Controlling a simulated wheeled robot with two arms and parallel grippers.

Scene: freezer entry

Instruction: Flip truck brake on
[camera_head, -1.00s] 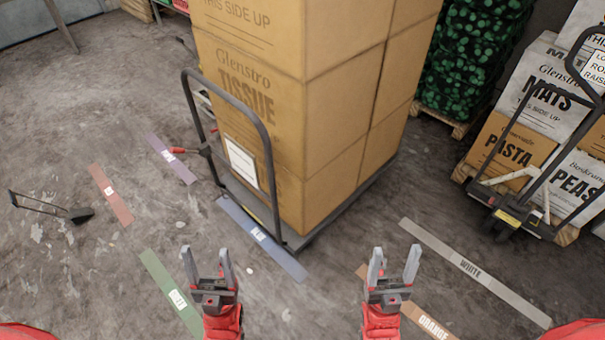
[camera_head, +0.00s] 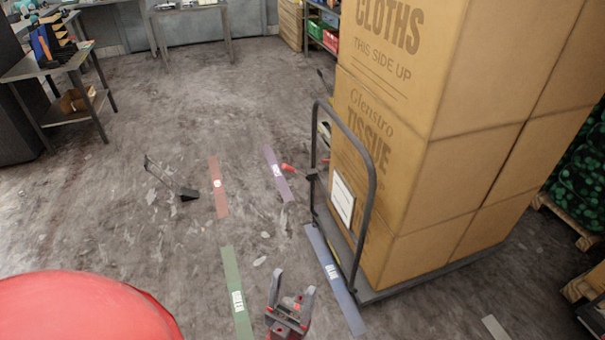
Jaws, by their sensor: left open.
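The platform truck (camera_head: 374,295) stands at centre right, stacked with tall cardboard boxes (camera_head: 400,185). Its dark tubular handle (camera_head: 371,190) rises at the left end. A lever with a red tip (camera_head: 288,167) sticks out to the left beside the handle; I take it for the brake. My left gripper (camera_head: 292,284) is at the bottom centre, open and empty. It is below the lever in the picture, left of the truck's near corner, and clear of both. My right gripper is out of view.
Floor strips lie around the truck: blue (camera_head: 336,283), purple (camera_head: 278,175), red (camera_head: 218,187) and green (camera_head: 236,290). A small dark stand-like object (camera_head: 180,192) is on the floor to the left. A metal table (camera_head: 62,75) stands at the far left. The floor between is open.

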